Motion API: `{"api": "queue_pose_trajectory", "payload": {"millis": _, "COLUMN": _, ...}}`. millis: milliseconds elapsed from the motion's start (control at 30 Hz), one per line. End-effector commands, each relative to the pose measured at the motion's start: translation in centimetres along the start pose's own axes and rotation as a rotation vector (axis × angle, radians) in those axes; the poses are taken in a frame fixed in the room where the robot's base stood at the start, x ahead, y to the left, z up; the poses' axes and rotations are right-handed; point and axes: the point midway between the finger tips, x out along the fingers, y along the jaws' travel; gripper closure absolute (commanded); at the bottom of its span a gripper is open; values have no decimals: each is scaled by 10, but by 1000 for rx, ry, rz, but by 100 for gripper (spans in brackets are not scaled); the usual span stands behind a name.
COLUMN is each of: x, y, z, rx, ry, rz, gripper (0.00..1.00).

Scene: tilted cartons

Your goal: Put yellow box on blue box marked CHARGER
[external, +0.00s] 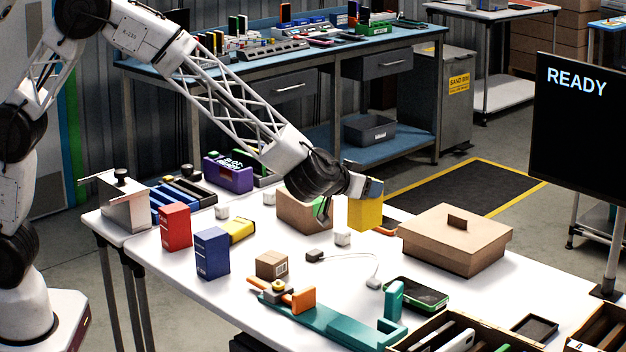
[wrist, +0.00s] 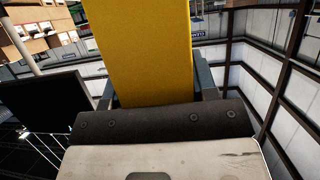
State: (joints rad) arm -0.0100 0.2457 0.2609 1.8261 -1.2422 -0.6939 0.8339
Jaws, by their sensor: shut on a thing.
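In the wrist view the yellow box (wrist: 145,50) fills the space between the two fingers (wrist: 155,85). A blue box (external: 212,254) stands upright on the table at the front left, well to the left of my gripper. Its pale label is too small to read. The blue box is not seen in the wrist view.
A red box (external: 175,228) stands just left of the blue box, and a yellow case (external: 238,230) lies behind it. A small carton (external: 272,265), a teal holder (external: 335,325) and a large lidded carton (external: 455,240) occupy the table. A screen (external: 575,130) reads READY.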

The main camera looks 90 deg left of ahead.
Motion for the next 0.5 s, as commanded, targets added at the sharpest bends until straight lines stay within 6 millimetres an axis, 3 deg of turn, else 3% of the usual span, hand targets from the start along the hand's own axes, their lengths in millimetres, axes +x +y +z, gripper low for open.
{"api": "queue_pose_trajectory", "payload": {"millis": 500, "x": -88, "y": -29, "z": -8, "rx": -6, "ry": 8, "rz": -6, "gripper": 79}}
